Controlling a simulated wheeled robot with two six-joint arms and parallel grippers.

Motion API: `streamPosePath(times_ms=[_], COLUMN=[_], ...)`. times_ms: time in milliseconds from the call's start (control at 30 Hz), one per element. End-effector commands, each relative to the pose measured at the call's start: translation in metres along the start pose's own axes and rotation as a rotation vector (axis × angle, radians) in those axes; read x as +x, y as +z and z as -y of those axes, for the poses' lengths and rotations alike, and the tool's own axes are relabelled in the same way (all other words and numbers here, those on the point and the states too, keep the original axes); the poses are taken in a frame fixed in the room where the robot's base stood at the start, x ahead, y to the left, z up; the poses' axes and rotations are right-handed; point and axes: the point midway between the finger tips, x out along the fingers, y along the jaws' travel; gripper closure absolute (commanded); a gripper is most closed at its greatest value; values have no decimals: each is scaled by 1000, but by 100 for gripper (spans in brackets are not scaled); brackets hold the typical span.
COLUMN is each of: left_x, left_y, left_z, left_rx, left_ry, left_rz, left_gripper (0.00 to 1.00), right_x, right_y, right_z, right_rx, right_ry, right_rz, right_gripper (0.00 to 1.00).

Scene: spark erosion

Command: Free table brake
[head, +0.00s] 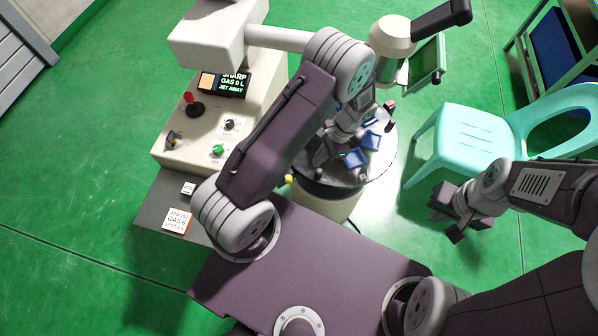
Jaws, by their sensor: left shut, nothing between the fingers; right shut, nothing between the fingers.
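A dark lever with a reddish end (390,108) stands at the table's far right edge. I cannot tell which of these is the brake. My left gripper (333,157) is shut and empty over the left part of the tabletop, beside blue pieces (362,158); its contact with anything is unclear. My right gripper (449,214) is shut and empty, right of the table and below the chair.
A cream console (185,145) with a red-knobbed lever (190,98), dials and a lit display (233,84) stands at left. A cream head with a dark handle (440,18) overhangs the table. A turquoise chair (470,140) stands at right. Green floor is clear at lower left.

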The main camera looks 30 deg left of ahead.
Motion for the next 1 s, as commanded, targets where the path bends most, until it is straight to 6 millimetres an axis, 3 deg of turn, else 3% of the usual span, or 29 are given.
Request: streamPosePath(times_ms=[300,400,600,1000], left_x=[70,72,81,83], left_y=[1,19,35,37], left_z=[-1,0,0,0], left_rx=[-1,-2,-1,-1], left_ry=[3,3,1,0], left_rz=[3,3,0,-1], left_gripper=[100,100,100,100], right_x=[-4,-12,-16,-15], right_y=[0,-1,-2,-2], right_z=[0,0,0,0], right_rx=[0,0,0,0], right_ry=[0,0,0,0], right_rz=[0,0,0,0], right_gripper=[100,100,100,100])
